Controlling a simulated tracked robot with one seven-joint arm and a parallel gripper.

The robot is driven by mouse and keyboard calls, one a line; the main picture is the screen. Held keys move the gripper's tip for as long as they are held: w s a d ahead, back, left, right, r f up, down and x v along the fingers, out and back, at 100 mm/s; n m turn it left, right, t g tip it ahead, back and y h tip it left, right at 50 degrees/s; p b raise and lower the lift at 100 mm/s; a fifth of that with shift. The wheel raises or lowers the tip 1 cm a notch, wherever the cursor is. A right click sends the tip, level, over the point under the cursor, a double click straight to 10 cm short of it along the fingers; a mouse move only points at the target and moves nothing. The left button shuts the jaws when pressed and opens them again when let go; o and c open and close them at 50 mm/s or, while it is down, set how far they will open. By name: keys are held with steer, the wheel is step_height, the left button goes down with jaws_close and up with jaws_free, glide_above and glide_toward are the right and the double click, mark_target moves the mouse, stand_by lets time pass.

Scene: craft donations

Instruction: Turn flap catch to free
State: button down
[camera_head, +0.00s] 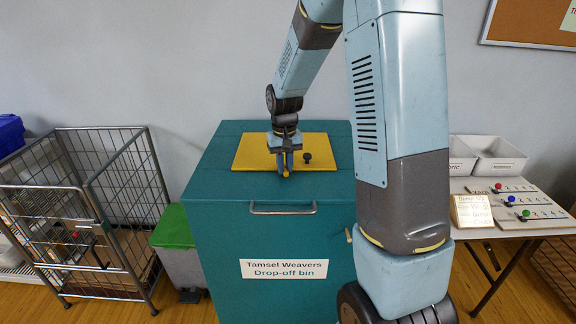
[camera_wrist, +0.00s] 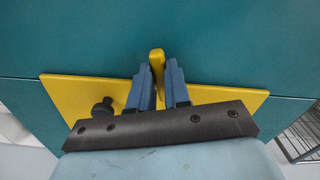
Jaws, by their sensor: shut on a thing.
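The teal drop-off bin (camera_head: 230,215) has a yellow flap (camera_head: 249,152) set in its top, also in the wrist view (camera_wrist: 75,95). A small yellow catch (camera_head: 286,173) sits at the flap's front edge. In the wrist view the catch (camera_wrist: 157,62) stands between my blue fingers, its rounded end past the flap's edge over the teal top. My gripper (camera_head: 284,163) points down over this edge and is shut on the catch; it fills the lower wrist view (camera_wrist: 160,80). The fingers hide the catch's lower part. A black knob (camera_head: 307,156) stands on the flap beside my gripper.
A metal handle (camera_head: 283,211) crosses the bin's front. A wire cage cart (camera_head: 125,190) and a green-lidded grey bin (camera_head: 175,230) stand to the left. A table (camera_head: 475,184) with grey trays (camera_head: 497,158) and pegged boards is on the right.

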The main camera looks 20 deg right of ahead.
steer(key=n, duration=0.3)
steer(key=shift+d+n, duration=0.25)
steer(key=shift+n, duration=0.05)
steer(key=n, duration=0.4)
steer(key=shift+d+n, duration=0.1)
steer(key=shift+n, duration=0.2)
steer(key=n, duration=0.4)
steer(key=shift+w, duration=0.15)
steer(key=shift+f+n, duration=0.1)
steer(key=shift+n, duration=1.1)
steer(key=c, duration=1.1)
jaws_free()
step_height(320, 180, up, 14)
steer(key=shift+w+f, duration=0.1)
